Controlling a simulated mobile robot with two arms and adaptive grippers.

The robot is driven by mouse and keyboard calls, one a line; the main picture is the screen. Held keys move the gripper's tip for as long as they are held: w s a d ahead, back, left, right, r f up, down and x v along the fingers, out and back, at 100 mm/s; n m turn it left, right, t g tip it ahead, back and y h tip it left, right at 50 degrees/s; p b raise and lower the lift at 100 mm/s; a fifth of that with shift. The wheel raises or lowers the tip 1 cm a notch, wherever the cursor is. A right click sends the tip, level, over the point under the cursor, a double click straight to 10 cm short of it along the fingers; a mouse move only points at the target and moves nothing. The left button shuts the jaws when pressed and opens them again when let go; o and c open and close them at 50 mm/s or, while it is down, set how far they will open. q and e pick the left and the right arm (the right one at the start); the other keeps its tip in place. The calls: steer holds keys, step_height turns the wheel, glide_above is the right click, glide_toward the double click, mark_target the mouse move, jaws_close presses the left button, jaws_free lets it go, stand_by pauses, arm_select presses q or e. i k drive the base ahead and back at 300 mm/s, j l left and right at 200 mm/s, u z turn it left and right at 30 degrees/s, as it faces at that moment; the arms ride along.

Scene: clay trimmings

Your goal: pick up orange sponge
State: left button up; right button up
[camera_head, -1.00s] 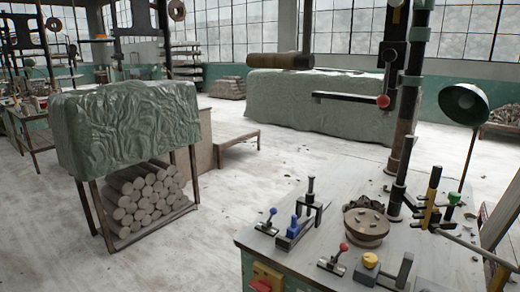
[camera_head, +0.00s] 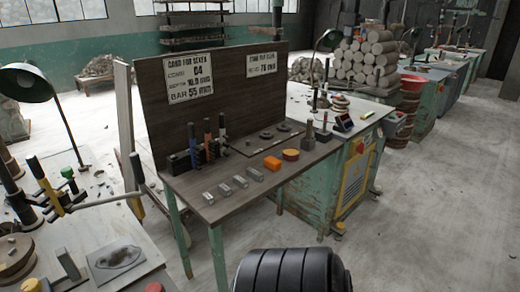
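A small orange block (camera_head: 272,163), which looks like the orange sponge, lies on the dark wooden bench top (camera_head: 222,208) in the middle of the head view. A round orange-brown piece (camera_head: 291,155) sits just to its right, close beside it. Nothing covers the orange block. Neither of my grippers shows in this view.
Several small metal blocks (camera_head: 240,181) lie left of the orange block. A rack of upright tools (camera_head: 207,145) stands behind them, before a dark backboard (camera_head: 200,95). A green machine cabinet (camera_head: 355,185) adjoins on the right. The floor (camera_head: 435,220) at right is open.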

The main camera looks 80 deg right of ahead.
mark_target(275, 165)
steer(key=z, duration=2.6)
